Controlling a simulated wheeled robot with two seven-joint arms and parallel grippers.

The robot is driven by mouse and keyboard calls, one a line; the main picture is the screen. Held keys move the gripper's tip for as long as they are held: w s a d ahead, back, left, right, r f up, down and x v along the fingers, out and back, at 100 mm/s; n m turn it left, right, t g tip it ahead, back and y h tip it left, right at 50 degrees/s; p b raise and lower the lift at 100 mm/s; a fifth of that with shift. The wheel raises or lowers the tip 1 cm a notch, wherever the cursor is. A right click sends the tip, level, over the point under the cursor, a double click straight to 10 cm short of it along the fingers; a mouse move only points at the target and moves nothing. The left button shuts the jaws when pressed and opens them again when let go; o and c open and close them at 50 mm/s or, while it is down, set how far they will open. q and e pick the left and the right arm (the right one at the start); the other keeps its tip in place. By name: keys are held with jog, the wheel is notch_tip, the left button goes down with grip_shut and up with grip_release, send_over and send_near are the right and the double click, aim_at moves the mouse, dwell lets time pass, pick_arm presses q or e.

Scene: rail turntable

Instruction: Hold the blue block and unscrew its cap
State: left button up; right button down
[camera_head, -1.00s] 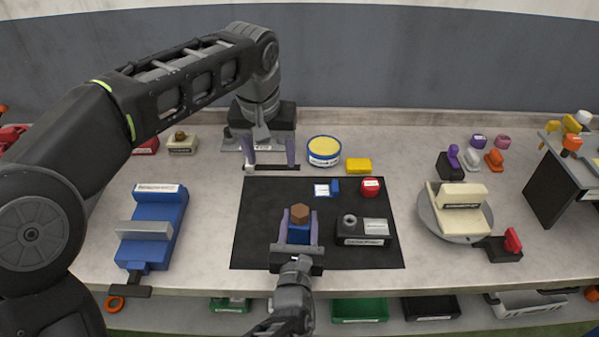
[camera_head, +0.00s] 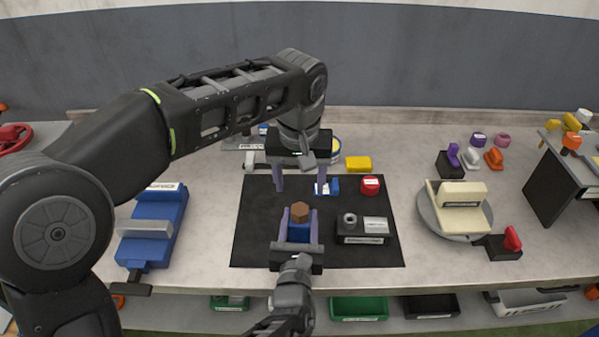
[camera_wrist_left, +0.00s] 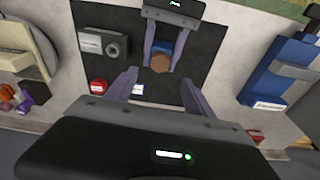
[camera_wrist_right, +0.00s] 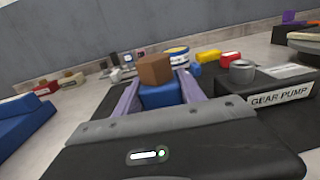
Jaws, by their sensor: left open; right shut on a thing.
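The blue block (camera_head: 299,232) stands on the black mat with a brown hexagonal cap (camera_head: 299,211) on top. In the right wrist view the block (camera_wrist_right: 160,96) and the cap (camera_wrist_right: 154,70) show between the fingers. My right gripper (camera_head: 299,228) is shut on the block from the front, its purple fingers on either side. My left gripper (camera_head: 307,183) is open and empty, fingers pointing down, behind and above the block. In the left wrist view its fingers (camera_wrist_left: 155,88) are spread, with the cap (camera_wrist_left: 159,63) beyond them, apart from them.
A black gear pump box (camera_head: 364,229) stands right of the block on the black mat (camera_head: 255,225). Behind it are a red cap (camera_head: 370,185) and a small blue-and-white part (camera_head: 328,187). A blue vise-like fixture (camera_head: 152,228) is left, a cream block on a turntable (camera_head: 459,208) right.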

aim_at(300, 209)
pick_arm(q)
jog(key=f, duration=0.3)
jog(key=w+f, duration=0.1)
jog(key=f, duration=0.5)
jog(key=shift+w+f, duration=0.1)
jog(key=shift+w, duration=0.1)
grip_shut()
dwell(0.8)
